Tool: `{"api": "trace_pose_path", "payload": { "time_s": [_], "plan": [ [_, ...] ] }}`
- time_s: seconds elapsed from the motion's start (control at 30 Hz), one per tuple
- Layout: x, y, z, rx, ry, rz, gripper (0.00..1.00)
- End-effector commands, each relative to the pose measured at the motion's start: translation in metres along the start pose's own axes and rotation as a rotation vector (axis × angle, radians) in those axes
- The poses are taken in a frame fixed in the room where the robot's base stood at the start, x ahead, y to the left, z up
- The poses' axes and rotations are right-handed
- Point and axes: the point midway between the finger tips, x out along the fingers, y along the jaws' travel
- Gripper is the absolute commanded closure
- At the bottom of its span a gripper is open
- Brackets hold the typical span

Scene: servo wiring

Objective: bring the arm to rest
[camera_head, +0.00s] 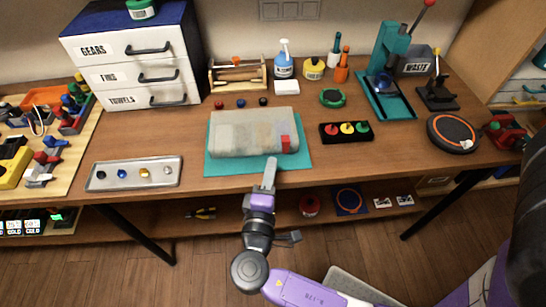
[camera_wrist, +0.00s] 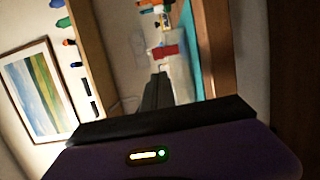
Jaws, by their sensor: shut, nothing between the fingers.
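My arm is purple and black and reaches up from the bottom of the head view. My gripper (camera_head: 270,172) is shut and empty, at the front edge of the teal mat (camera_head: 215,167). A grey block-like object (camera_head: 240,133) with a red tab (camera_head: 286,144) lies on the mat, just beyond the fingertips. I cannot tell whether the fingertips touch it or the mat. In the wrist view, the dark shut fingers (camera_wrist: 158,88) point toward a red patch and a strip of teal.
A tray with small knobs (camera_head: 135,173) lies left on the table. A black box with coloured buttons (camera_head: 345,132) and a round black pad (camera_head: 453,133) are right. A drawer cabinet (camera_head: 135,60) stands at the back left. Below the table is a shelf with several items.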

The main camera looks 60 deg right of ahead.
Motion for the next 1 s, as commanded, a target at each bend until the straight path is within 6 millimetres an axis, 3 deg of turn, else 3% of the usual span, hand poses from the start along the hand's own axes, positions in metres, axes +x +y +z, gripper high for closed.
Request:
{"api": "trace_pose_path", "payload": {
  "time_s": [0.2,0.77,0.87,1.0],
  "plan": [
    [-0.011,0.001,0.0,0.001,0.0,0.001,1.0],
    [-0.011,0.001,0.0,0.001,0.0,0.001,1.0],
    [-0.011,0.01,0.0,0.001,0.0,0.001,1.0],
    [-0.011,0.036,0.0,0.001,0.0,0.001,1.0]
  ]
}}
